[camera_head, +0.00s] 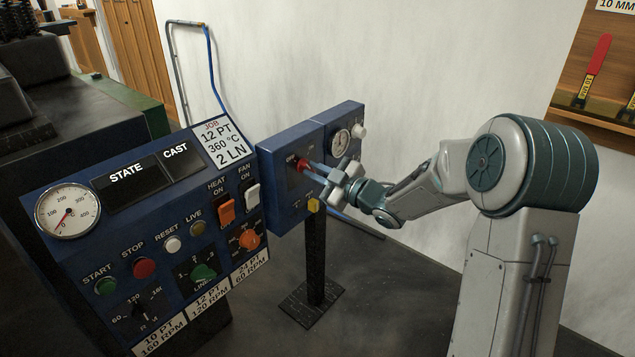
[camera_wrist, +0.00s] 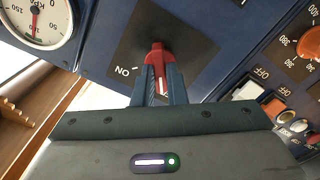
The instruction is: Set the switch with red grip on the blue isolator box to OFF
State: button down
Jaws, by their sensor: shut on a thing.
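The blue isolator box (camera_head: 281,207) stands on a dark post to the right of the large blue control panel. Its switch with red grip (camera_head: 302,165) sits on a dark plate on the box's front. My gripper (camera_head: 312,168) is at this switch, with its fingers on the red grip. In the wrist view, the red grip (camera_wrist: 157,56) shows between and beyond the fingertips (camera_wrist: 160,80), which are shut on it. An ON label (camera_wrist: 123,70) is on the plate to the left of the grip. The fingers hide part of the switch, and I cannot tell its setting.
The control panel (camera_head: 145,225) with several buttons, knobs and a dial stands close at left. Open floor (camera_head: 385,300) lies below my arm.

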jog(key=shift+s+a+n+b, duration=0.1)
jog(key=shift+n+b, duration=0.65)
jog(key=shift+n, duration=0.15)
jog(key=c, duration=1.5)
grip_release()
jog(key=shift+o, duration=0.2)
jog(key=shift+s+d+r, duration=0.1)
jog(key=shift+s+d, duration=0.1)
jog(key=shift+d, duration=0.2)
jog(key=p+v, duration=0.3)
jog(key=v, duration=1)
jog(key=shift+a, duration=0.1)
